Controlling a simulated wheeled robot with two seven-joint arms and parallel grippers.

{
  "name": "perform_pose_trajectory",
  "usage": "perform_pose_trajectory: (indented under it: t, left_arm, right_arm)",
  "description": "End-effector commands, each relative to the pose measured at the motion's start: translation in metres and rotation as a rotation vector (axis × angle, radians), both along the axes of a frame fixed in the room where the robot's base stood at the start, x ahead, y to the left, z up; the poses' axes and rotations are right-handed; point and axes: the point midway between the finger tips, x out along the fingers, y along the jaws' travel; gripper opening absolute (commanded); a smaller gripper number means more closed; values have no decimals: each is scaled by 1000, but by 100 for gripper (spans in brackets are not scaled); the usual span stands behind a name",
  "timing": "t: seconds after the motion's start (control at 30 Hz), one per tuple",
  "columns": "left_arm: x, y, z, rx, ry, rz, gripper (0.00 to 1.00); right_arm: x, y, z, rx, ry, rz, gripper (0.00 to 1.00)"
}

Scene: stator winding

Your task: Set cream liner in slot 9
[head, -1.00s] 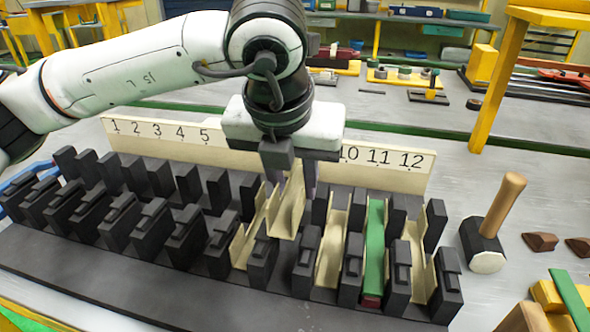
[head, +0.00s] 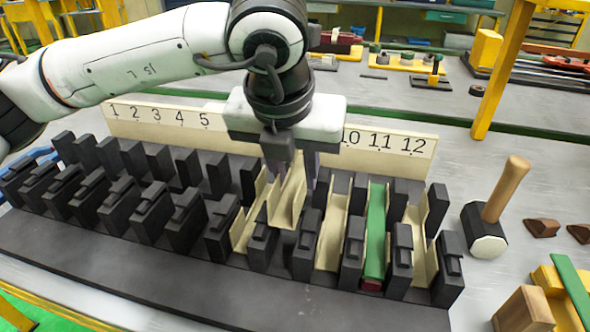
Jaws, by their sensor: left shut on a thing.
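My left gripper (head: 291,165) is shut on a cream liner (head: 289,203), an open channel held tilted over the gap at slot 9. Its near end sits higher in the picture than those of the neighbouring liners; whether it touches the slot walls I cannot tell. The black slotted stator block (head: 130,270) has a numbered board (head: 400,176) behind it, and my gripper hides the numbers between 5 and 10. Cream liners lie in the slots on both sides, at slot 8 (head: 243,228), slot 10 (head: 329,240) and slot 12 (head: 418,262). My right gripper is not in view.
A green strip (head: 375,230) with a red end fills slot 11. A mallet (head: 490,225) stands right of the block, with brown pieces (head: 541,228) beyond it. A yellow fixture (head: 548,280) is at the lower right. The left slots look empty.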

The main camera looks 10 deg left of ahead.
Motion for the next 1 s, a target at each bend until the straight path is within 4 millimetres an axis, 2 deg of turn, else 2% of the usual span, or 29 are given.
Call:
perform_pose_trajectory:
  t: [1.0]
  left_arm:
    - [1, 0, -31, 0, -7, 0, 16]
  right_arm:
    - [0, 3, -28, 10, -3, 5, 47]
